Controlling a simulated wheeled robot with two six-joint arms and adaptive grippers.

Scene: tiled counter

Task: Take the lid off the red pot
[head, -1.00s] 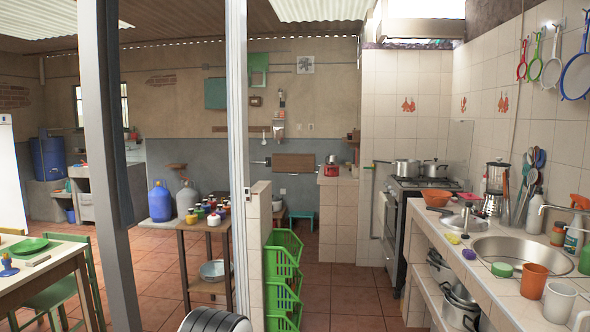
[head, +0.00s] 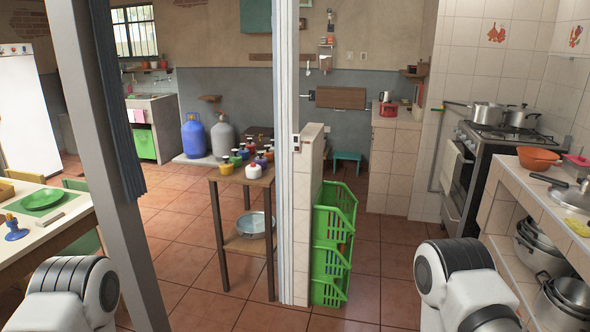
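A small red pot (head: 388,109) stands on the far tiled counter (head: 398,145), at the back right of centre in the head view. It is small and far off, so its lid is hard to make out. A dark and light rounded item shows just behind or on it; I cannot tell which. Neither gripper shows. Only white and black links of my two arms are in view at the bottom left and bottom right, far from the red pot.
A grey post (head: 100,150) and a white post by a low tiled wall (head: 309,180) stand ahead. Green crates (head: 332,245) and a wooden side table (head: 240,180) flank it. A stove (head: 480,165) and counter are right. Tiled floor (head: 385,265) lies open between.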

